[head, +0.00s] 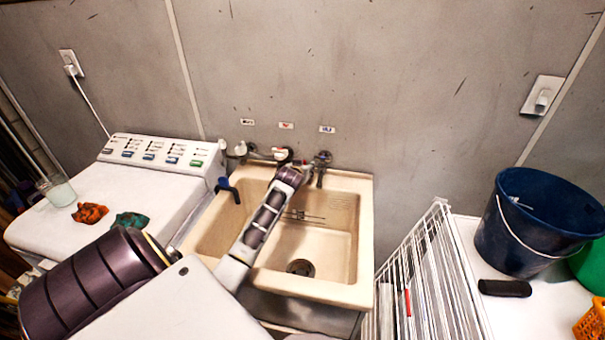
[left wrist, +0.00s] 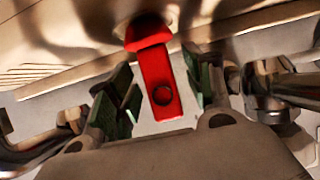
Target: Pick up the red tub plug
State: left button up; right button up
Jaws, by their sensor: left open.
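The red tub plug (left wrist: 158,75) shows in the left wrist view, with a rounded head and a flat tab with a round hole. It lies between the two green-padded fingers of my left gripper (left wrist: 161,88). The fingers are open, with a gap visible on each side of the tab. In the head view my left gripper (head: 303,170) is at the back rim of the beige sink (head: 365,235), by the taps. My arm and gripper largely hide the plug there. My right gripper is not in view.
Metal taps (head: 321,160) flank the gripper closely. A white washer (head: 120,190) with a glass jar (head: 57,190), an orange cloth (head: 90,213) and a green cloth (head: 130,221) stands left. A white wire rack (head: 425,275) and a blue bucket (head: 535,225) stand right.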

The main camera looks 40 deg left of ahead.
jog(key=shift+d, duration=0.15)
pick_arm(q)
jog(key=c, duration=1.1)
jog(key=shift+r, duration=9)
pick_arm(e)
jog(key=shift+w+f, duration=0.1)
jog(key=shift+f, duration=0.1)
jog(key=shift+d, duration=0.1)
